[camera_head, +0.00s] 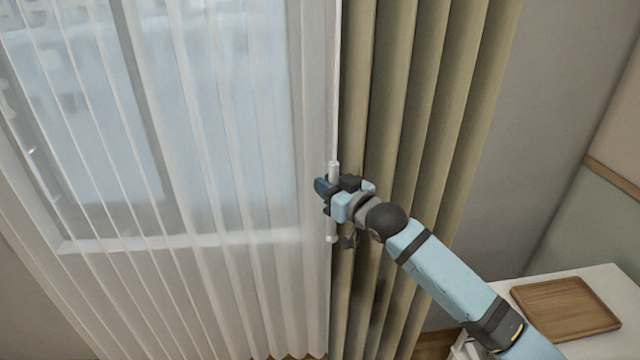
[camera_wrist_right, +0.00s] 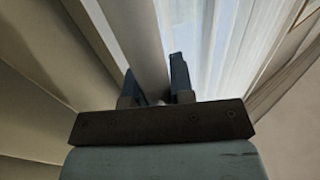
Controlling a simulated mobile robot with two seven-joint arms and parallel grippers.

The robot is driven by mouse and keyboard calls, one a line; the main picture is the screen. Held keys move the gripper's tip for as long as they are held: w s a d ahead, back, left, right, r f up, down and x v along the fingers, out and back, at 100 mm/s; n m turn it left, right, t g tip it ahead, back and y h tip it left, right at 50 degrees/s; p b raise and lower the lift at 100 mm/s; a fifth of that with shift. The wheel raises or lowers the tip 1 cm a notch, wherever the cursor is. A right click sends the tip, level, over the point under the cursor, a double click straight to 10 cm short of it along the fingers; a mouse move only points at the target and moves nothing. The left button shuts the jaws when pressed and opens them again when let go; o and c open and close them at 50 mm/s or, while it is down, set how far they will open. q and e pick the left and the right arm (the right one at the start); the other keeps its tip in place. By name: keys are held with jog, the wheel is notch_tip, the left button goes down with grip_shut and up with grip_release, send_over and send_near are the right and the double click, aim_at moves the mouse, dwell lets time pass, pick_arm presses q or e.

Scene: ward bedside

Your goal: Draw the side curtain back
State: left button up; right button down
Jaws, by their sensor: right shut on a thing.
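The side curtain (camera_head: 400,90) is olive-beige and hangs in vertical folds right of the window. A thin white wand (camera_head: 333,170) hangs along its left edge, with a thicker handle at its lower end. My right gripper (camera_head: 327,188) is shut on the wand's handle. In the right wrist view the pale wand (camera_wrist_right: 140,45) runs between the two blue fingers (camera_wrist_right: 155,85). A sheer white curtain (camera_head: 230,150) covers the window to the left of the wand. My left gripper is not in view.
Bare grey wall (camera_head: 540,130) lies to the right of the side curtain.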

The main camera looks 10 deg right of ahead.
jog(key=shift+d, duration=0.15)
jog(key=c, duration=1.1)
grip_release()
jog(key=shift+o, duration=0.5)
jog(key=shift+d, duration=0.2)
jog(key=b+v, duration=0.3)
jog(key=v, duration=1)
jog(key=shift+s+d, duration=0.25)
jog(key=shift+s, duration=0.1)
jog(key=shift+f, duration=0.1)
